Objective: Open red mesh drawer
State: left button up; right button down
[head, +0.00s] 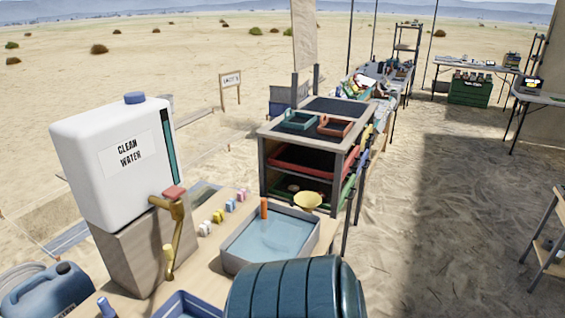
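The red mesh drawer (302,160) sits in the upper bay of a dark-topped cabinet (262,165) in the middle of the head view. Its long red front edge faces me, and a dark gap shows below it. I cannot tell exactly how far it sits in or out. A green drawer (284,202) lies in the bay below, with some items in it. Neither of my grippers is in view.
A small teal tray (299,121) and a small red tray (335,126) lie on the cabinet top. In front stand a grey basin of water (270,238), a white water tank (112,165) and a ribbed dark-blue barrel (295,290). Open sand lies right.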

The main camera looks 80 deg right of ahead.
aim_at(354, 152)
jog(key=z, duration=3.15)
jog(key=i+l+u, duration=0.2)
jog(key=i+l, duration=1.75)
